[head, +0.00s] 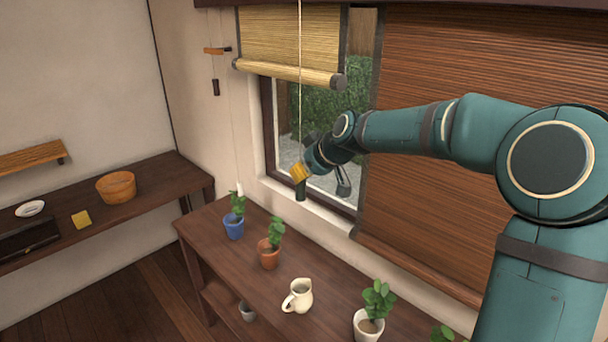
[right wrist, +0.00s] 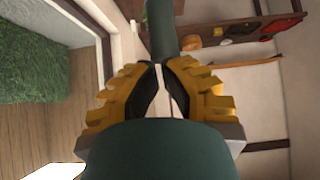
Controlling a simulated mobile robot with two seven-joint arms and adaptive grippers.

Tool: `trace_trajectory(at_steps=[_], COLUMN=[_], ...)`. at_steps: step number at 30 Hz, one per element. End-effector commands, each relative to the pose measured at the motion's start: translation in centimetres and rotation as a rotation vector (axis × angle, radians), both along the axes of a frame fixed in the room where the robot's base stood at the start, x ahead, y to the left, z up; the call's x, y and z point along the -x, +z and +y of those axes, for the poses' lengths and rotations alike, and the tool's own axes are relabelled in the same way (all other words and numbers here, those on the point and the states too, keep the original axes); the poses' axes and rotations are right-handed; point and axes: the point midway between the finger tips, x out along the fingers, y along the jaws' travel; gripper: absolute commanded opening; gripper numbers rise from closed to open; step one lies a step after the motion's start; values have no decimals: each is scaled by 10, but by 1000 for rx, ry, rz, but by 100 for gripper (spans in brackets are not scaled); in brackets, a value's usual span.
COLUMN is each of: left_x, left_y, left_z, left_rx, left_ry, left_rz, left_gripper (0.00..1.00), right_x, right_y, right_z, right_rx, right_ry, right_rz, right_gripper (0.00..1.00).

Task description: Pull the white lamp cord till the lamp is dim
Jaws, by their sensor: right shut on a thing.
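My right gripper (head: 300,173), with yellow fingertips, is in front of the window in the head view. It is shut on a pale cord (head: 300,90) that comes down from above, past the rolled blind. A dark green pull (head: 301,190) shows just below the fingertips. The right wrist view shows the yellow fingers (right wrist: 160,90) closed together around it. A thin white cord with a white pull (head: 239,188) hangs apart from my gripper, left of the window, just above the blue pot. No lamp shows. My left gripper is not in view.
A bench (head: 235,270) below the window bears a blue pot (head: 233,229), an orange pot (head: 268,257), a white jug (head: 298,297) and a white pot (head: 368,327). A dark pull (head: 215,87) hangs by the wall. A basket (head: 116,187) stands on the left shelf.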

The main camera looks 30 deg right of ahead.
Motion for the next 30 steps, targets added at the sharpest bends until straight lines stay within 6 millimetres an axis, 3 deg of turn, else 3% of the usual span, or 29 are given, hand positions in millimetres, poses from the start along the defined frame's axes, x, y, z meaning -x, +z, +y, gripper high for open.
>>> trace_trajectory(at_steps=[3, 6, 15, 21, 30], left_x=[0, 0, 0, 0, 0], left_y=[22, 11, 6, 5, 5], left_z=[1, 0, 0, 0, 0], left_rx=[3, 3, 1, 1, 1], left_ry=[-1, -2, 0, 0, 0], left_rz=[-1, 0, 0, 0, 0], left_gripper=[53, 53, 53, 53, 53], right_x=[-1, 16, 54, 64, 66], right_y=[30, 40, 79, 91, 92], right_z=[4, -4, -17, -20, -20], right_rx=[1, 2, 2, 0, 0], right_ry=[2, -3, -1, 0, 1], right_rz=[-4, -6, -4, -3, -2], right_gripper=[0, 0, 0, 0, 0])
